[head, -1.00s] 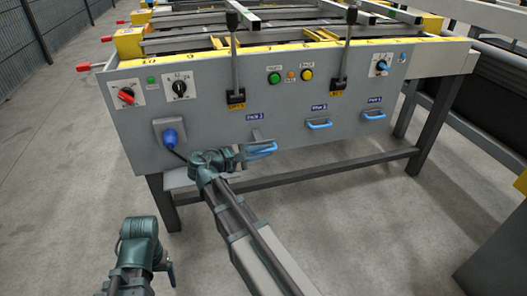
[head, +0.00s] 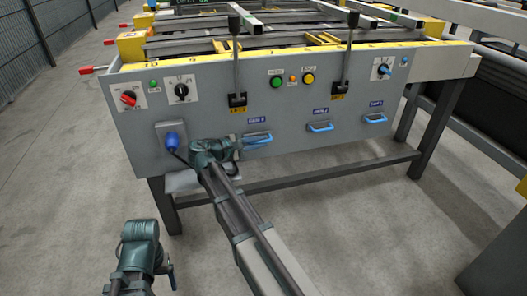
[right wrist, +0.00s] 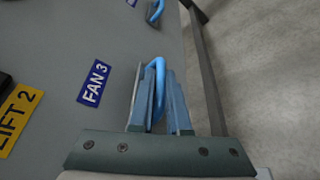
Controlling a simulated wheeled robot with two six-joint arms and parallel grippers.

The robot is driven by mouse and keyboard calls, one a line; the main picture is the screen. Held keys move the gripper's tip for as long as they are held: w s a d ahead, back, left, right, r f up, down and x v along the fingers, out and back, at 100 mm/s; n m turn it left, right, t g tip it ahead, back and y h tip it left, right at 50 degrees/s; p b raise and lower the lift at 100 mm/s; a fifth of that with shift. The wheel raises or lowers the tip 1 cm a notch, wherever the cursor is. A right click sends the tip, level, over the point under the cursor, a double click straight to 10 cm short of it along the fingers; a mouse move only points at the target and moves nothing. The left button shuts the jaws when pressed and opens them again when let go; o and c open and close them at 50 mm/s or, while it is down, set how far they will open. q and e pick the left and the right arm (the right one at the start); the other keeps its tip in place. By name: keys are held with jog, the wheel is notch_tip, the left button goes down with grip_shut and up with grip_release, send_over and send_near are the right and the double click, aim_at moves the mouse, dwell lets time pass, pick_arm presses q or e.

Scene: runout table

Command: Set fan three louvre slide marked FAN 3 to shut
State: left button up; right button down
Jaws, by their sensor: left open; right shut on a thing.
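The blue FAN 3 slide handle (head: 259,138) sits low on the grey panel, just under its FAN 3 label (head: 257,120). It is the leftmost of the blue handles. My right gripper (head: 245,143) is shut on it; in the right wrist view the fingers (right wrist: 163,90) straddle the blue loop (right wrist: 157,66), beside the FAN 3 label (right wrist: 95,83). The handle now lies close to the panel face; the gripper hides part of it. My left gripper (head: 171,275) is open and empty at the lower left, well away from the panel.
Two more blue handles, the middle one (head: 320,127) and the right one (head: 375,119), are to the right. A blue plug (head: 172,140) with a cable is left of my right gripper. Two black levers (head: 237,98) stand above. A LIFT 2 label (right wrist: 19,119) shows too.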

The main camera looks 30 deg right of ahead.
jog(key=shift+w, duration=0.4)
jog(key=c, duration=1.2)
grip_release()
jog(key=shift+o, duration=0.2)
jog(key=p+v, duration=0.3)
jog(key=v, duration=1)
jog(key=shift+a, duration=0.4)
jog(key=shift+s, duration=0.15)
